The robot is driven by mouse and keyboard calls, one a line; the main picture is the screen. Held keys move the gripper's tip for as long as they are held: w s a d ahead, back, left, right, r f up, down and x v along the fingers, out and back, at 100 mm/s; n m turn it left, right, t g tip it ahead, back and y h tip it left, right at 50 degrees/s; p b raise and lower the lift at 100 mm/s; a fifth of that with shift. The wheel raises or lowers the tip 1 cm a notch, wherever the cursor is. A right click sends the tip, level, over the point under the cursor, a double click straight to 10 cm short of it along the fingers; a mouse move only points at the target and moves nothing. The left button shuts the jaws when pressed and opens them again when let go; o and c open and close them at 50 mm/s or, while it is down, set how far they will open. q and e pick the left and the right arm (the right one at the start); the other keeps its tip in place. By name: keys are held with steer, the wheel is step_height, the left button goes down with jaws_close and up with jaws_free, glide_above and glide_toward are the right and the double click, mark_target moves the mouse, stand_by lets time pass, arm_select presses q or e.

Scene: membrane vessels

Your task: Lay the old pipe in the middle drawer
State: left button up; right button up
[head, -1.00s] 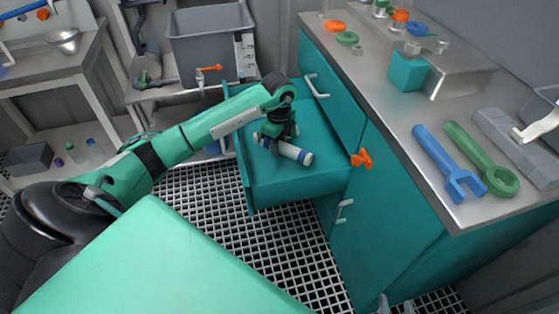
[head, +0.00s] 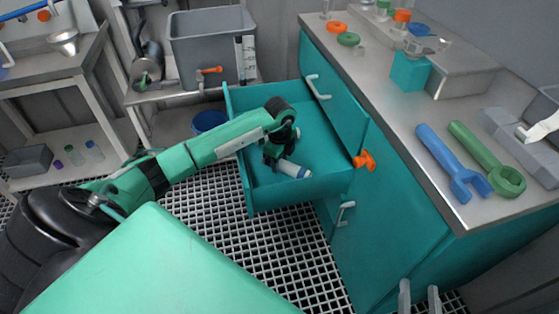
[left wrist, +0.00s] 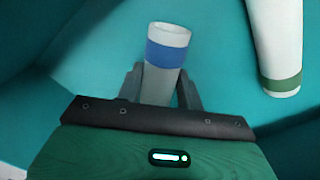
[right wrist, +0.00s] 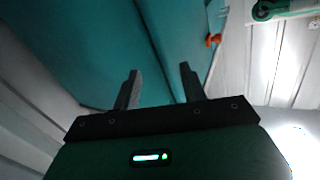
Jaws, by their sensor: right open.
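The open teal drawer (head: 325,188) extends from the cabinet front, between a closed front above and another below. My left gripper (head: 280,160) is inside it, shut on a pale pipe with a blue band (head: 293,168). In the left wrist view the fingers (left wrist: 162,88) press both sides of the pipe (left wrist: 168,38), its open end pointing away. Whether the pipe touches the drawer floor is unclear. A second white pipe with a green band (left wrist: 278,45) lies to its right there; my arm seems to hide it in the head view. My right gripper (head: 420,298) is open and empty, low before the cabinet.
The counter (head: 400,120) holds a blue wrench (head: 445,155), a green wrench (head: 485,155) and a teal block (head: 409,72). An orange valve handle (head: 365,160) sticks out beside the drawer. A grey tub (head: 210,40) stands behind. Grated floor is clear before the drawer.

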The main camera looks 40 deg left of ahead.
arm_select(q)
steer(key=o, duration=0.3)
steer(key=shift+o, duration=0.2)
steer(key=shift+r, duration=0.5)
step_height(320, 180, up, 4)
steer(key=shift+r+p, duration=0.25)
steer(key=shift+p, duration=0.5)
step_height(320, 180, up, 7)
steer(key=p, duration=0.1)
arm_select(e)
steer(key=s+d+f+g+h, duration=0.1)
steer(key=s+f+g, duration=0.2)
steer(key=f+g, duration=0.2)
steer(key=shift+f, duration=0.4)
arm_select(q)
steer(key=shift+f, duration=0.1)
